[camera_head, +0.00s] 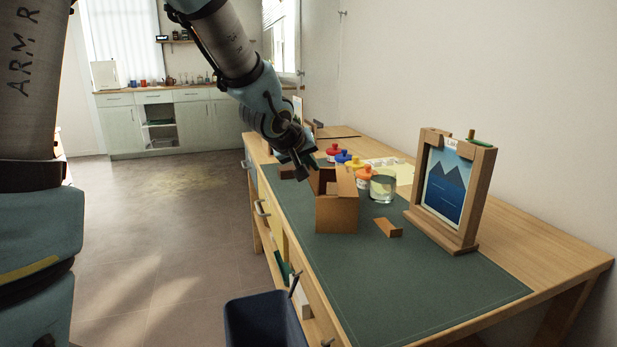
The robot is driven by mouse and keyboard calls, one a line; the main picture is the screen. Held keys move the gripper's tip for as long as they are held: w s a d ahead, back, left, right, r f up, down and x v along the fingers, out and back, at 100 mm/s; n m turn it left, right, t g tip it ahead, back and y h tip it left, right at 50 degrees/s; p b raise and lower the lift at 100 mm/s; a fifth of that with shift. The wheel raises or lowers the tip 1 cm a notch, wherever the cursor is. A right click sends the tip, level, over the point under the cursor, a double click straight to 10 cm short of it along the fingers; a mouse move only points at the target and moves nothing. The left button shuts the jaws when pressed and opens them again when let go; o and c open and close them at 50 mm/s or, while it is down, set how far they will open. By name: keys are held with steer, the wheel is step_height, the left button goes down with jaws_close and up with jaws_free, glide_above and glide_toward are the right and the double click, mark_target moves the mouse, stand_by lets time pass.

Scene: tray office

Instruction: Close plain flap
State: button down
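A small brown cardboard box (337,214) stands on the green mat. Its top looks at least partly open, with a dark gap inside. One flap (346,182) stands up on the right side of the opening. Another brown edge shows at the left of the opening, close to my gripper. I cannot tell from here which flap is the plain one. My gripper (304,174) is just above and left of the box's top, pointing down. Its fingers are dark and small, so their opening and any contact with the box are unclear.
The green mat (440,288) covers much of the desk. Paint jars (365,176) and a glass jar (383,188) stand behind the box. A wooden frame (479,195) holds a picture. A dark bin (262,322) stands below.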

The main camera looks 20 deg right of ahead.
mark_target(318, 174)
steer(key=shift+s+d+f+m+y+b, duration=0.1)
steer(key=shift+s+d+m+y+b, duration=0.15)
steer(key=shift+b, duration=0.8)
steer(key=shift+d+f+m+y+b, duration=0.15)
steer(key=shift+y+b, duration=0.2)
steer(key=shift+b, duration=0.65)
steer(key=y+b, duration=0.1)
steer(key=b, duration=0.2)
steer(key=t+b, duration=0.1)
steer(key=b, duration=0.3)
steer(key=shift+s+d+r+m+y, duration=0.1)
steer(key=shift+d+m+y, duration=0.2)
steer(key=shift+m+y, duration=0.1)
steer(key=d+m+t+y+b, duration=0.1)
steer(key=y+b, duration=0.1)
steer(key=s+d+m+t+y+b, duration=0.1)
steer(key=m+t+y+b, duration=0.1)
steer(key=b, duration=0.1)
steer(key=shift+s+t+y+b, duration=0.1)
steer(key=shift+t+y+b, duration=0.2)
steer(key=shift+y+b, duration=0.1)
steer(key=shift+s+d+f+m+t+y+b, duration=0.15)
steer(key=shift+d+f+m+t+y+b, duration=0.15)
steer(key=shift+m+t+y, duration=0.4)
steer(key=shift+s+d+f+m+t+y+b, duration=0.1)
steer(key=shift+d+f+m+t+y, duration=0.2)
steer(key=shift+m+t+y, duration=0.35)
steer(key=shift+a+f, duration=0.1)
steer(key=c, duration=1.1)
jaws_free()
